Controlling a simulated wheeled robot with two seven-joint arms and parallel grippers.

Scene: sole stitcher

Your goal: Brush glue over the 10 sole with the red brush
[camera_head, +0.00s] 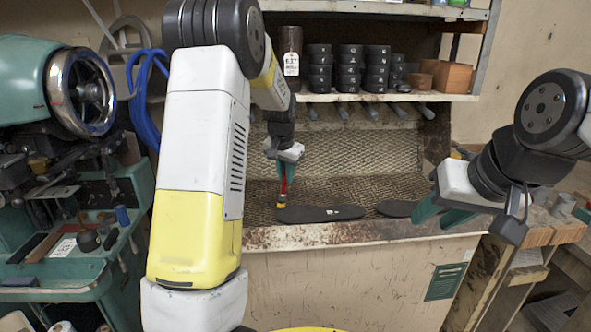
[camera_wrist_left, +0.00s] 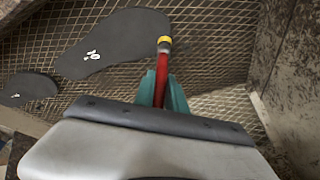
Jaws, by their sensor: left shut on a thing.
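My left gripper (camera_head: 287,172) is shut on the red brush (camera_head: 284,184) and holds it pointing down over the mesh bench. In the left wrist view, the red brush (camera_wrist_left: 162,72) with its yellow band rises between the teal fingers of my left gripper (camera_wrist_left: 163,97). A black sole (camera_head: 318,214) lies just right of the brush; it is the larger sole (camera_wrist_left: 118,38) in the left wrist view, with a small white mark I cannot read surely. A second black sole (camera_head: 396,208) lies further right. The brush tip appears beside the first sole; contact is unclear. My right gripper (camera_head: 441,214) is open and empty.
A green stitching machine (camera_head: 35,90) stands at the left. A shelf (camera_head: 365,97) above the bench holds stacked black tins (camera_head: 347,70) and a brown jar (camera_head: 289,60). The bench's worn front edge (camera_head: 350,233) runs below the soles. A side wall (camera_wrist_left: 285,90) stands close to the brush in the left wrist view.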

